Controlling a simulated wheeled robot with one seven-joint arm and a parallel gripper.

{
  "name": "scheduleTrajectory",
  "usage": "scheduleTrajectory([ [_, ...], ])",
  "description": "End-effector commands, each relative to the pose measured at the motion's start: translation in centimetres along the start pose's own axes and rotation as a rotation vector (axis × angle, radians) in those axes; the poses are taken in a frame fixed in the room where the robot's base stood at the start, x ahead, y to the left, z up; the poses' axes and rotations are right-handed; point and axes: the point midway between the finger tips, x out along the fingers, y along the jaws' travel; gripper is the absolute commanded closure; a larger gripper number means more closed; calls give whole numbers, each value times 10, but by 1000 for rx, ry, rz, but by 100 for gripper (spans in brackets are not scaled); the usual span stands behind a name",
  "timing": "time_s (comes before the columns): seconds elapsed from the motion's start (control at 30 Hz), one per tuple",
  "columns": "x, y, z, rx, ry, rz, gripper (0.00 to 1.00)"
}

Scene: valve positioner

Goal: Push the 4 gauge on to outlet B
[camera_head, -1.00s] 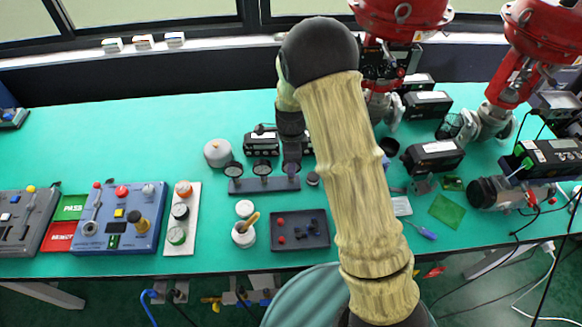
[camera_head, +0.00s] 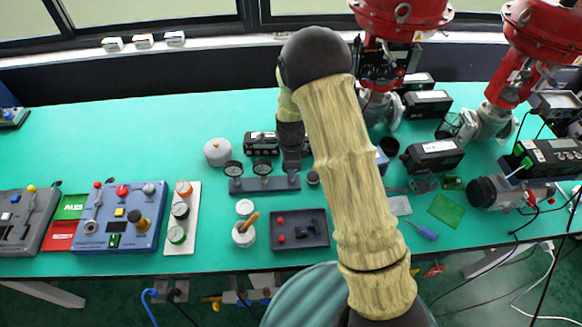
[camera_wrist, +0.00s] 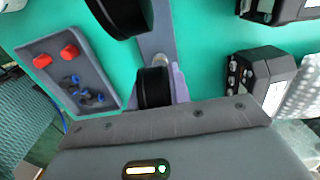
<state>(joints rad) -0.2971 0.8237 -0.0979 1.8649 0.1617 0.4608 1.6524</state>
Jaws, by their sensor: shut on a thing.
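My gripper (camera_head: 291,162) points down at the right end of a grey manifold bar (camera_head: 266,186). It is shut on a black round gauge (camera_wrist: 153,88), which shows edge-on in the wrist view beside a pale purple finger. The gauge is over the bar near a round metal fitting (camera_wrist: 159,60); I cannot tell whether it is seated. Two other dark gauges, a left one (camera_head: 233,169) and a middle one (camera_head: 262,167), stand upright on the bar. No dial number or outlet letter is readable. My gripper hides the held gauge in the head view.
A dark tray (camera_head: 322,241) with red and blue small parts lies in front of the bar. A white pot with a brush (camera_head: 244,235) is left of the tray. A round grey-white container (camera_head: 217,152) and black devices (camera_head: 260,142) stand behind.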

Motion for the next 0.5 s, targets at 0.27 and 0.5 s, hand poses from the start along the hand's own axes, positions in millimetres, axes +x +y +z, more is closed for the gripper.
scheduleTrajectory([
  [0.27, -2, 0, 0, 0, 0, -2, 100],
  [0.5, -5, 0, 0, 0, 0, -1, 100],
])
